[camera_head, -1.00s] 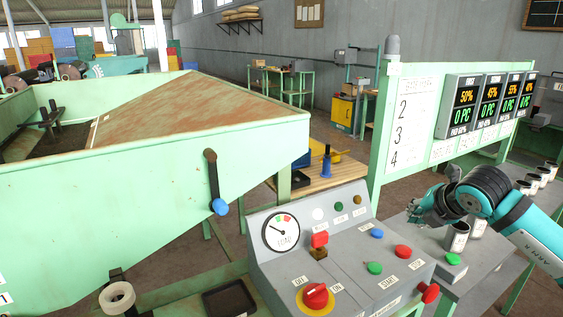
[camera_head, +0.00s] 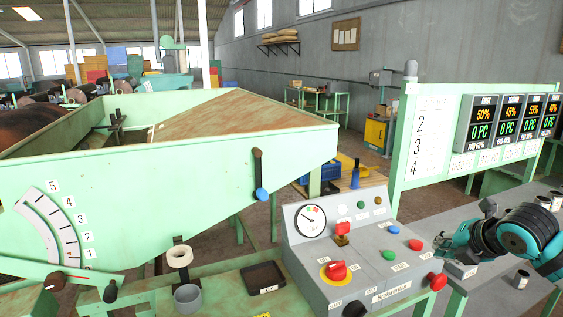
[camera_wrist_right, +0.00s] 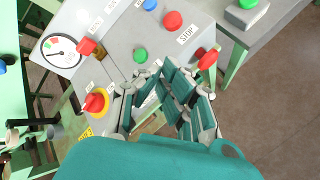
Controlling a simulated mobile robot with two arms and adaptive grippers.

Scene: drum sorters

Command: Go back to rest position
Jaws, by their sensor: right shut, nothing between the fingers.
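My right gripper (camera_head: 450,246) is at the right of the head view, past the right end of the grey control panel (camera_head: 350,292) and above a grey bench. In the right wrist view my right gripper (camera_wrist_right: 168,82) is shut and empty, with the panel's buttons behind it. I cannot tell its exact height above the bench. My left gripper is not in view.
A large green hopper (camera_head: 180,160) fills the left. A lever with a blue knob (camera_head: 262,194) hangs from it. A red stop knob (camera_head: 438,281) sticks out at the panel's right edge. Metal cups (camera_head: 521,279) stand on the bench. A display board (camera_head: 423,140) rises behind it.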

